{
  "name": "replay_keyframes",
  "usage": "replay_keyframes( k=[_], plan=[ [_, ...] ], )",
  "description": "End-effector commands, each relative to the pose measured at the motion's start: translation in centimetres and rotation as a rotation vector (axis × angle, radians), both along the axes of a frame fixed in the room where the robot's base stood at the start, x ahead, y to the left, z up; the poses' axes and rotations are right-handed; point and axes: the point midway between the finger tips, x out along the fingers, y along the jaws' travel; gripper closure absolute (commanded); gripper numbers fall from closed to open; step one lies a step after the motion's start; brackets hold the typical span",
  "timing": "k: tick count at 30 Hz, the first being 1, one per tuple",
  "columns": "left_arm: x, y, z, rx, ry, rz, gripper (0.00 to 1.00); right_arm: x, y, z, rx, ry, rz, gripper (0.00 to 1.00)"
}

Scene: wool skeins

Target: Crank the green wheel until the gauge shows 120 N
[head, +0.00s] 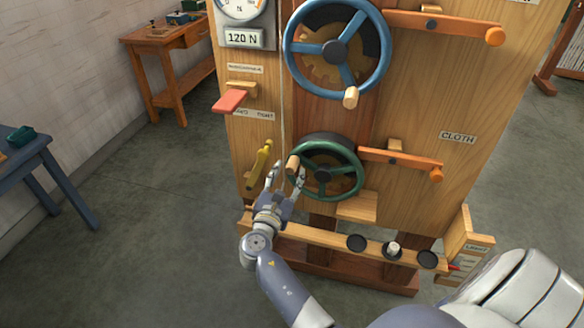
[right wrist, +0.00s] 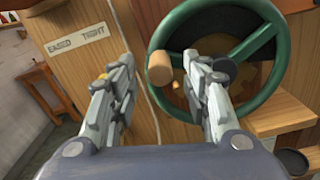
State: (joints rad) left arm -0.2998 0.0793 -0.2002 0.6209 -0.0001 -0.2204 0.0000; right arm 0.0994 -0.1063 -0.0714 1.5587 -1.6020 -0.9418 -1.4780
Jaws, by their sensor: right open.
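The green wheel (head: 323,176) is mounted low on the wooden machine front. Its wooden crank knob (head: 292,164) is at the wheel's left side. My right gripper (head: 286,176) is open at the knob. In the right wrist view the knob (right wrist: 160,69) shows between the spread fingertips (right wrist: 159,60), with visible gaps on both sides; the green wheel (right wrist: 287,62) is behind and to the right. The gauge dial (head: 240,10) is cut off by the top edge, so I cannot read its needle. The plate below it (head: 243,38) reads 120 N. My left gripper is not in view.
A larger blue wheel (head: 336,50) is above the green one. Orange levers (head: 440,25) stick out to the right, a red lever (head: 229,101) and a yellow lever (head: 259,165) at left. A wooden ledge (head: 358,208) is beneath the green wheel. Open floor lies left.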

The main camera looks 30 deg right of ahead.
Motion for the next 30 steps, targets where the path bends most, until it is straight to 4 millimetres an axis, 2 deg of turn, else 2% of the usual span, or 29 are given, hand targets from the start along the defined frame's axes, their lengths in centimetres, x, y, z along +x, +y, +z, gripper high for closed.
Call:
replay_keyframes(
  k=[3, 9, 20, 24, 26, 30],
  plan=[
    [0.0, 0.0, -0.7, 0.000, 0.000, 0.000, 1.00, 1.5, -1.7, -0.1, -0.001, -0.001, 0.000, 0.56],
    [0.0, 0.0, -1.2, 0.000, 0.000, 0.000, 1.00, 2.8, -3.3, -0.1, 0.000, 0.000, 0.001, 0.56],
    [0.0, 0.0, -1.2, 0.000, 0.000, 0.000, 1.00, 3.2, -3.7, -0.1, 0.001, 0.001, 0.002, 0.56],
    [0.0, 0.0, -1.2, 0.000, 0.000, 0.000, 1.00, 3.2, -3.6, -0.1, 0.001, 0.001, 0.002, 0.88],
    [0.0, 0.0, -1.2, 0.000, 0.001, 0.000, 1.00, 3.2, -3.6, -0.1, 0.001, 0.001, 0.002, 1.00],
    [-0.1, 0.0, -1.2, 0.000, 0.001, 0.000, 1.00, 3.1, -3.6, 0.0, 0.003, -0.001, 0.002, 1.00]
  ],
)
